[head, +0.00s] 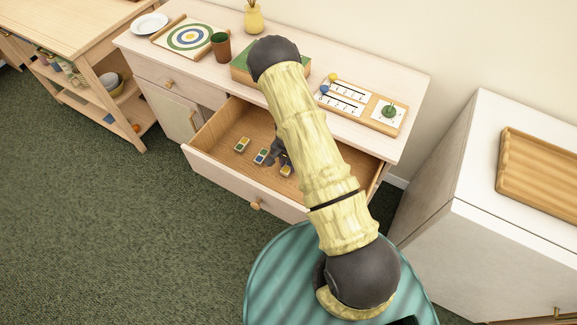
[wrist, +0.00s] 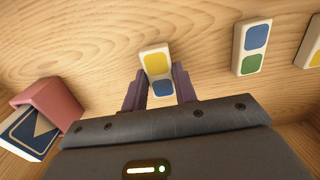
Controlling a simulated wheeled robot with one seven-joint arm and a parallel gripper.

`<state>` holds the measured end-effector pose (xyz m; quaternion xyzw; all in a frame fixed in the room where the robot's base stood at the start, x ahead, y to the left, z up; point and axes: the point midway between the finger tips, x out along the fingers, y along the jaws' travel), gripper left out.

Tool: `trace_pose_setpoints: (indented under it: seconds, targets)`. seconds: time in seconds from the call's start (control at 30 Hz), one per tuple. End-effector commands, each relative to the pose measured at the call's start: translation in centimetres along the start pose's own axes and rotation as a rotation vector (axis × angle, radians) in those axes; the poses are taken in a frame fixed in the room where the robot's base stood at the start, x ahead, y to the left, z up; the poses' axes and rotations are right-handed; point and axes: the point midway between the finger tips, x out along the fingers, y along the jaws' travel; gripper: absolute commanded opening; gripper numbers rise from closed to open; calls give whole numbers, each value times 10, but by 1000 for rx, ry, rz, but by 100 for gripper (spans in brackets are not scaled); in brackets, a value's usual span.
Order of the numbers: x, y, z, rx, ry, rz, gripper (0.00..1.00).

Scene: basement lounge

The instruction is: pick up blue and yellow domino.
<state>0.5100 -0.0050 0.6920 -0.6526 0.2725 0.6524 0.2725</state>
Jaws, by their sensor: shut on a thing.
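The blue and yellow domino (wrist: 155,62) is a small white tile with a yellow patch above a blue one. In the wrist view it stands between the two fingers of my gripper (wrist: 158,88), which is shut on it. In the head view this domino (head: 286,170) shows inside the open drawer, by my dark gripper (head: 279,155), partly behind my arm. Whether it touches the drawer floor I cannot tell. A blue and green domino (wrist: 252,47) lies beside it, apart from the fingers.
Another domino with a yellow patch (wrist: 314,48) is cut off at the wrist view's right edge. A pinkish-red holder with a card (wrist: 50,103) lies to the left. The wooden drawer (head: 215,148) has walls around my gripper. The dresser top (head: 345,122) overhangs behind.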

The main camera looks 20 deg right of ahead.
Motion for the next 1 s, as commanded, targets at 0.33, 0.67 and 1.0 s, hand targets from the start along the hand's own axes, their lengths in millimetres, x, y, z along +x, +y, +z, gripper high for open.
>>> trace_pose_setpoints:
  seconds: [0.33, 0.67, 1.0]
  targets:
    - [-63, -1, 0, -2, 2, -2, 7]
    - [-88, 0, 0, 0, -1, 1, 7]
    - [-88, 0, 0, 0, -1, 1, 7]
